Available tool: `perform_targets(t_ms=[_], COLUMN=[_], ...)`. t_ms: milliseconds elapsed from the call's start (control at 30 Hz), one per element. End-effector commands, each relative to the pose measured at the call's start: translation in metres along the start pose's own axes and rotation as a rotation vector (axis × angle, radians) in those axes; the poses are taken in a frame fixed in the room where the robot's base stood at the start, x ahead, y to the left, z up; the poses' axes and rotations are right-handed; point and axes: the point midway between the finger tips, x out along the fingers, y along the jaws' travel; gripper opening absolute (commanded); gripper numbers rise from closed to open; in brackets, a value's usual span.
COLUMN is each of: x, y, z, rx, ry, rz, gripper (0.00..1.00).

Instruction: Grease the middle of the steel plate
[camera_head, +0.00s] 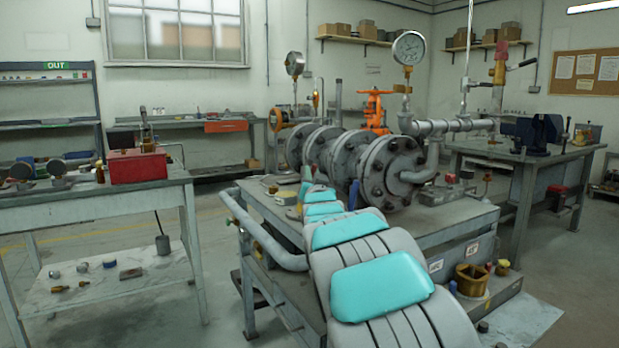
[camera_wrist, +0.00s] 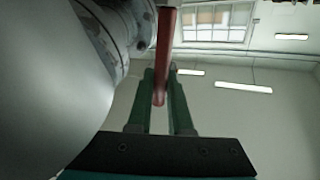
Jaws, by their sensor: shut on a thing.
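In the wrist view, my gripper (camera_wrist: 160,78) has green fingers shut on a reddish-brown rod (camera_wrist: 164,40). The rod runs from the top edge down between the fingers. What sits on its far end is out of view. In the head view, my grey arm with turquoise pads reaches over the bench toward the left of the flanged gate valve (camera_head: 340,160). I cannot pick out the steel plate with certainty in either view.
The valve's bench (camera_head: 450,235) carries pipework, an orange handwheel (camera_head: 375,108) and a gauge (camera_head: 409,48). A brown container (camera_head: 472,279) is at its front right. A red box (camera_head: 137,166) stands on the left table (camera_head: 95,205). In the wrist view, a grey flange (camera_wrist: 125,30) is close to the rod.

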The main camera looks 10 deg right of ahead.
Motion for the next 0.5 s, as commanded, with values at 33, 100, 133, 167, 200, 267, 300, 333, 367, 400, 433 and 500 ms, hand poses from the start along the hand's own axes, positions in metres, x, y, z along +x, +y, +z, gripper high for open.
perform_targets(t_ms=[33, 100, 133, 167, 200, 267, 300, 333, 367, 400, 433, 500], x=[-0.001, -0.004, -0.006, -0.008, -0.011, -0.016, -0.018, -0.021, -0.023, -0.025, -0.026, -0.028], y=[0.001, 0.002, 0.002, 0.003, 0.004, 0.006, 0.007, 0.009, 0.01, 0.011, 0.012, 0.012], z=[0.0, 0.0, -0.001, -0.002, -0.003, -0.005, -0.006, -0.007, -0.007, -0.007, -0.008, -0.008], rx=[0.0, -0.001, -0.001, -0.001, 0.0, 0.0, 0.0, 0.0, 0.0, 0.001, 0.0, 0.0], ry=[-0.001, 0.0, 0.0, 0.001, 0.001, 0.002, 0.002, 0.002, 0.001, 0.0, 0.0, -0.001], rz=[0.0, 0.0, -0.001, -0.001, -0.001, -0.001, -0.001, 0.0, 0.0, 0.001, 0.001, 0.0], gripper=[0.0, 0.0, 0.0, 0.0, 0.0, 0.0, 0.0, 0.0, 0.0, 0.0, 0.0, 0.0])
